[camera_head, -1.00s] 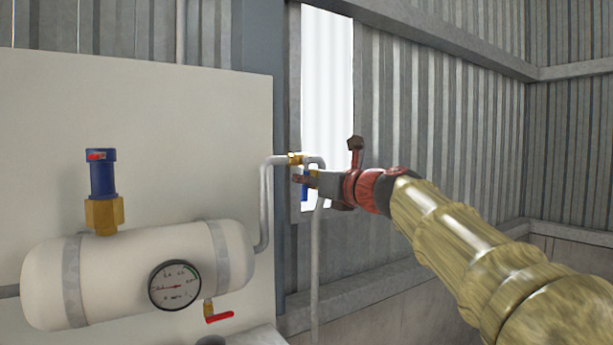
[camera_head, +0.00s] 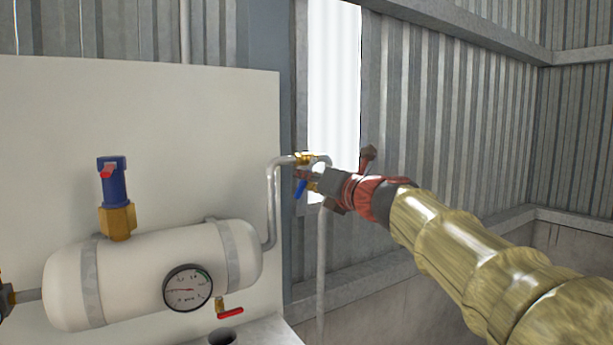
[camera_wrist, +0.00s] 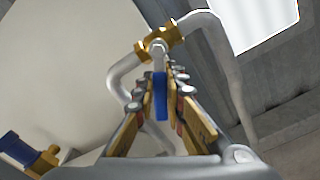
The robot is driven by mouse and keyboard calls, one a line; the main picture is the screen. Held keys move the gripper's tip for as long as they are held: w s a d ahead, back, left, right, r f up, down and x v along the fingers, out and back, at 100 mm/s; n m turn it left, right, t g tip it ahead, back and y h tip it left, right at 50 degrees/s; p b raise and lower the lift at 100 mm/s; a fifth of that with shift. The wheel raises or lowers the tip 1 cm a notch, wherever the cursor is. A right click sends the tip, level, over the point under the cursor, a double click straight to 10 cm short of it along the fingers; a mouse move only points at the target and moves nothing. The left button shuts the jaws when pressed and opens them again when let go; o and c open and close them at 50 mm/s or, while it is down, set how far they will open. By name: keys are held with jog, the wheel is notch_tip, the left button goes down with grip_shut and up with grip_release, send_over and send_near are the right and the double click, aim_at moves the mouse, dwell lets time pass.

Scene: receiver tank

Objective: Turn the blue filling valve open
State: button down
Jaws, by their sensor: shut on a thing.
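The blue filling valve handle (camera_head: 301,188) hangs from a brass valve body (camera_head: 305,158) on the grey pipe right of the tank. It slants down and to the left in the head view. My gripper (camera_head: 313,180) is shut on this handle, coming from the right. In the wrist view the blue handle (camera_wrist: 160,97) sits between the two fingers of my gripper (camera_wrist: 161,100), with the brass body (camera_wrist: 158,45) beyond it. My fingers hide part of the handle in the head view.
The white tank (camera_head: 150,272) with a pressure gauge (camera_head: 188,287), a blue relief valve (camera_head: 114,190) and a red-handled drain valve (camera_head: 229,312) stands left. A pale panel (camera_head: 200,120) is behind it. A vertical pipe (camera_head: 321,260) runs below the valve. Corrugated wall (camera_head: 450,130) lies right.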

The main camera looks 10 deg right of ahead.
jog(key=c, duration=1.8)
grip_release()
jog(key=v, duration=1.2)
